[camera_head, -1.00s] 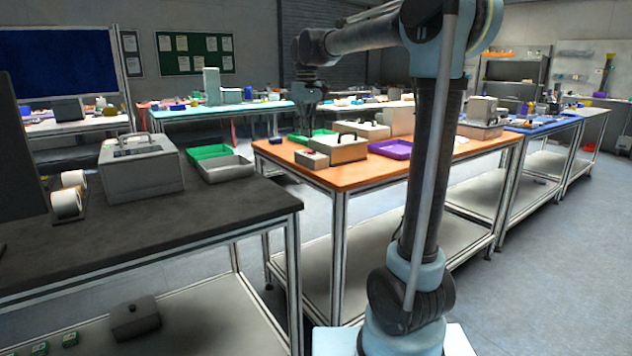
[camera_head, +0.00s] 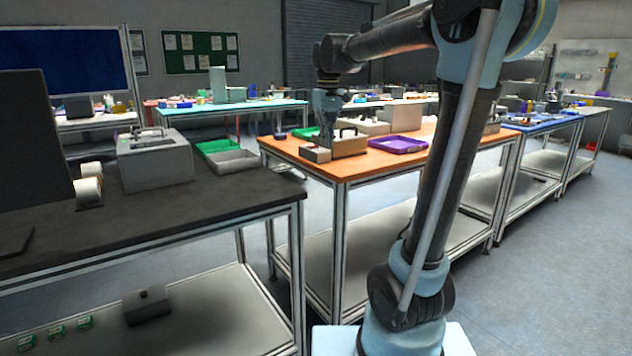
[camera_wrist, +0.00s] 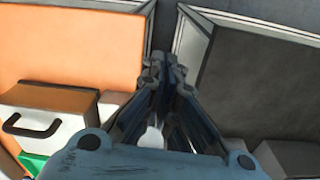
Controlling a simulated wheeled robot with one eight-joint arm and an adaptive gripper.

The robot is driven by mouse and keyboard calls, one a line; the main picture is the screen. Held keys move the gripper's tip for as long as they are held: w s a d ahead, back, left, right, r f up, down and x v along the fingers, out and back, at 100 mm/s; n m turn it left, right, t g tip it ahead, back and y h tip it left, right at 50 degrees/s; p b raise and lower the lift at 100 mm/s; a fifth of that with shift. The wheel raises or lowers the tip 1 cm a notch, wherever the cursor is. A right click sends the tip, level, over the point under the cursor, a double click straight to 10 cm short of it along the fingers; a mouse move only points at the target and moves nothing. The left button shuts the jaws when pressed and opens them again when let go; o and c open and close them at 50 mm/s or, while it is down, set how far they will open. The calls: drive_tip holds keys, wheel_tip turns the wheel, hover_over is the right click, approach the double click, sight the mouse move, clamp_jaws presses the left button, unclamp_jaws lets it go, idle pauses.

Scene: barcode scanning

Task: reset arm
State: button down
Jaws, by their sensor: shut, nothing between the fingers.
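My gripper (camera_head: 328,140) hangs down from my arm in the head view, above the left end of the orange table (camera_head: 354,165). In the wrist view my gripper's fingers (camera_wrist: 165,65) are close together and nothing shows between them. The orange table top (camera_wrist: 70,45) fills the left of that view, and a dark table top (camera_wrist: 250,85) fills the right. The fingers point at the gap between the two tables.
A black table (camera_head: 240,212) holds a grey device (camera_head: 155,160), white rolls (camera_head: 88,190), a green bin (camera_head: 216,145) and a grey bin (camera_head: 232,162). On the orange table are a purple tray (camera_head: 398,144) and grey cases (camera_head: 392,117). The floor at right (camera_head: 560,250) is clear.

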drive_tip(key=s+d+f+m, duration=0.2)
drive_tip(key=s+d+f, duration=0.3)
drive_tip(key=s+f, duration=0.4)
drive_tip(key=s+d+f+m+t, duration=0.1)
drive_tip(key=s+d+f, duration=0.4)
drive_tip(key=s+f, duration=0.3)
drive_tip(key=s+d+f+m, duration=0.2)
drive_tip(key=s+d+f, duration=0.3)
drive_tip(key=s+f, duration=0.4)
drive_tip(key=shift+s+d+f+m+t, duration=0.3)
drive_tip(key=shift+s+d+f+t, duration=0.1)
drive_tip(key=shift+s, duration=0.1)
